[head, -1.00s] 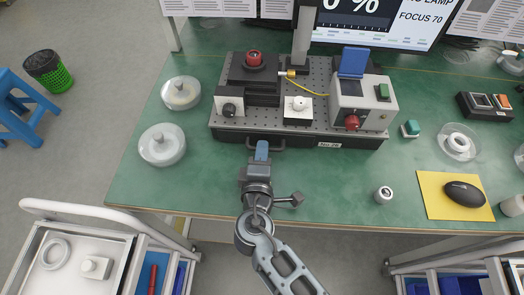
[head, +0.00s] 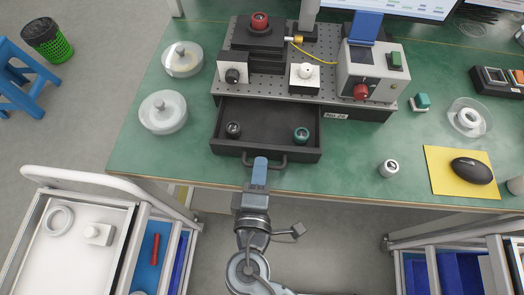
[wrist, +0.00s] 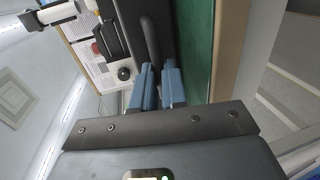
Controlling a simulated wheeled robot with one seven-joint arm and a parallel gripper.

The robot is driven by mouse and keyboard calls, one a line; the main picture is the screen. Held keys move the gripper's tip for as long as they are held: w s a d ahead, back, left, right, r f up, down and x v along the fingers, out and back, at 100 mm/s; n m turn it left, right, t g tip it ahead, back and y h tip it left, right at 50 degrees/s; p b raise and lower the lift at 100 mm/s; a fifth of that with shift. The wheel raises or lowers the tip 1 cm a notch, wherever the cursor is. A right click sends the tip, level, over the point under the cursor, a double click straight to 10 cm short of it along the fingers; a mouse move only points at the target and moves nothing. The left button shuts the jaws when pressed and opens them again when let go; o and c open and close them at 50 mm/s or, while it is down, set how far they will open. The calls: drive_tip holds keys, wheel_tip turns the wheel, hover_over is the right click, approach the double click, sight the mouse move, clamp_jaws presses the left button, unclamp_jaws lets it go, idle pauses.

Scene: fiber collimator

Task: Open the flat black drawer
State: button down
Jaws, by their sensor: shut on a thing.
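The flat black drawer (head: 265,117) is pulled well out of the front of the perforated base (head: 283,85) in the head view. Two small round parts lie inside it: a black one (head: 233,129) at the left and a green-ringed one (head: 301,134) at the right. My gripper (head: 260,162) is at the black handle (head: 284,161) on the drawer's front, near the table's front edge. In the wrist view the blue fingers of my gripper (wrist: 158,86) are shut on the dark handle bar (wrist: 151,42). The gripped part of the handle is hidden by the fingers.
Two round clear-lidded dishes (head: 163,111) (head: 183,59) stand left of the drawer. A small metal cylinder (head: 388,168) and a yellow pad (head: 447,185) with a black mouse (head: 471,171) lie to the right. White carts stand before the table at both sides.

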drive_tip(key=shift+s, duration=0.1)
drive_tip(key=c, duration=1.2)
unclamp_jaws()
drive_tip(key=shift+o, duration=0.2)
drive_tip(key=b+v, duration=0.1)
drive_tip(key=v, duration=0.6)
drive_tip(key=shift+s, duration=0.4)
drive_tip(key=shift+r, duration=0.1)
drive_tip(key=s+d+f+m+g+y, duration=0.1)
drive_tip(key=s+d+f+m+g, duration=0.1)
drive_tip(key=s+d+m, duration=0.3)
drive_tip(key=s+d+f+m+g+y, duration=0.1)
drive_tip(key=s+d+f+g, duration=0.2)
drive_tip(key=d, duration=0.4)
drive_tip(key=s+d+r+m+t, duration=0.1)
drive_tip(key=s+d+r+m, duration=0.2)
drive_tip(key=r, duration=0.3)
drive_tip(key=s+d+r+m+t+h, duration=0.1)
drive_tip(key=s+d+r+m+t, duration=0.1)
drive_tip(key=d+r+m, duration=0.2)
drive_tip(key=s+d+r+m+t, duration=0.1)
drive_tip(key=s+d+r+m, duration=0.2)
drive_tip(key=r, duration=0.5)
drive_tip(key=shift+s+d+m, duration=0.3)
drive_tip(key=shift+d+m, duration=0.5)
drive_tip(key=shift+d, duration=0.2)
